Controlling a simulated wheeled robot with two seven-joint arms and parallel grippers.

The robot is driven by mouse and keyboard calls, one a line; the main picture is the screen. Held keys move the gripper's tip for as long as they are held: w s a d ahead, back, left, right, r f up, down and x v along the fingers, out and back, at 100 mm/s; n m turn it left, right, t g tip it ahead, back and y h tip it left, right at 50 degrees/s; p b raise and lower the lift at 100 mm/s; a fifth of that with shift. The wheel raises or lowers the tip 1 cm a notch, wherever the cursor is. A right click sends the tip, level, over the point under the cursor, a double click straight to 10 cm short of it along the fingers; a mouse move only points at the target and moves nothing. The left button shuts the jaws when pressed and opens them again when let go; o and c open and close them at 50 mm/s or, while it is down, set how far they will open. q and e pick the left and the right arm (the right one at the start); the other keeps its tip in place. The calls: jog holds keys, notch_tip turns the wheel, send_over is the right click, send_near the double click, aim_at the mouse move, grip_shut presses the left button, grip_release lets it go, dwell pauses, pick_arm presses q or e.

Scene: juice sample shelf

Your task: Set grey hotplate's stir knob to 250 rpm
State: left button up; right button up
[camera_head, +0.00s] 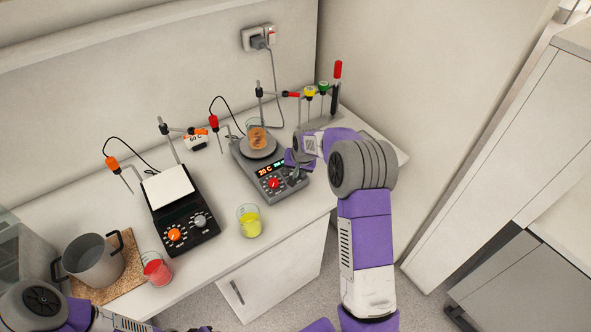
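The grey hotplate (247,172) stands at the back right of the counter, with a beaker of orange-brown contents (257,138) on its round plate. Its front panel has an orange display (266,170) that seems to read 20 C, a green display partly covered beside it, and a red knob (274,183). My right gripper (294,176) is at the panel's right end, over the place right of the red knob. It hides the stir knob there, so its setting and any grip cannot be made out. My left arm is at the bottom left; its gripper is barely in the picture.
A black hotplate (186,235) with a white top, orange and grey knobs stands left. A yellow beaker (249,220) stands before the grey hotplate. A pot (95,262) and red beaker (156,268) are front left. Clamp stands and coloured-top tubes (323,88) are behind.

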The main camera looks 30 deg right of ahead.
jog(key=shift+o, duration=0.9)
jog(key=v, duration=0.7)
jog(key=shift+r, duration=0.3)
jog(key=shift+s, duration=0.1)
